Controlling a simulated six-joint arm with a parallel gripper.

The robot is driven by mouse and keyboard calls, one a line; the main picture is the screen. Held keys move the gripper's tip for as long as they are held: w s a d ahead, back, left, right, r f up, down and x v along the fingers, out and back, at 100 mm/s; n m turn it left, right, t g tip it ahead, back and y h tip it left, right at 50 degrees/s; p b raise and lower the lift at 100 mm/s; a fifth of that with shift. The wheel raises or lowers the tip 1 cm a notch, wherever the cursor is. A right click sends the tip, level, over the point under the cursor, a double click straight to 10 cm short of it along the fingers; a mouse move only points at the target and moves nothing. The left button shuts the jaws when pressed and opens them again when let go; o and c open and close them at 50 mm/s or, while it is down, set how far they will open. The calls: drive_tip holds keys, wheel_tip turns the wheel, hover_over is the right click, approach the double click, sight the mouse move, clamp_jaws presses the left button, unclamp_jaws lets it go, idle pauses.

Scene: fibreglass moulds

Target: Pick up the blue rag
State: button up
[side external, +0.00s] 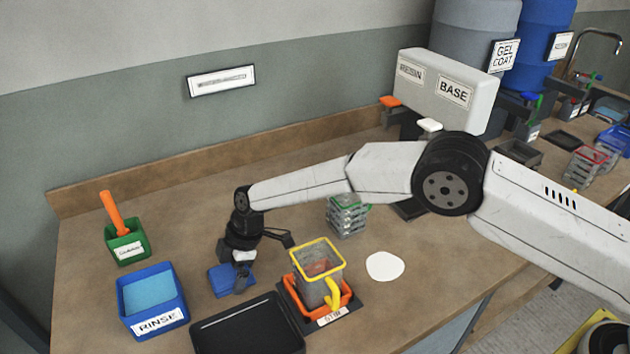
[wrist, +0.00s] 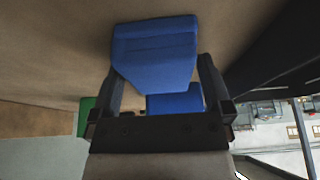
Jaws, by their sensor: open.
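The blue rag (side external: 222,281) is a folded pad lying on the brown bench, between the rinse tub and the black tray. In the wrist view the rag (wrist: 155,50) lies ahead of and between the fingertips, spanning most of the gap. My gripper (side external: 240,286) points down at the rag in the side view and partly covers its right side. In the wrist view my gripper (wrist: 160,72) is open, one finger on each side. Whether the fingers touch the rag cannot be told.
A blue rinse tub (side external: 180,302) stands left of the rag, with a green holder (side external: 127,255) and orange-handled tool behind. A black tray (side external: 205,338) lies in front. A yellow-rimmed cup (side external: 318,272) stands at right in an orange holder. Bare bench lies behind my gripper.

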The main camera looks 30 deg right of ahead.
sight(232, 271)
drive_tip(key=c, duration=1)
drive_tip(key=shift+o, duration=0.2)
drive_tip(key=shift+r, duration=0.15)
wheel_tip(232, 271, up, 10)
drive_tip(key=shift+f, duration=0.1)
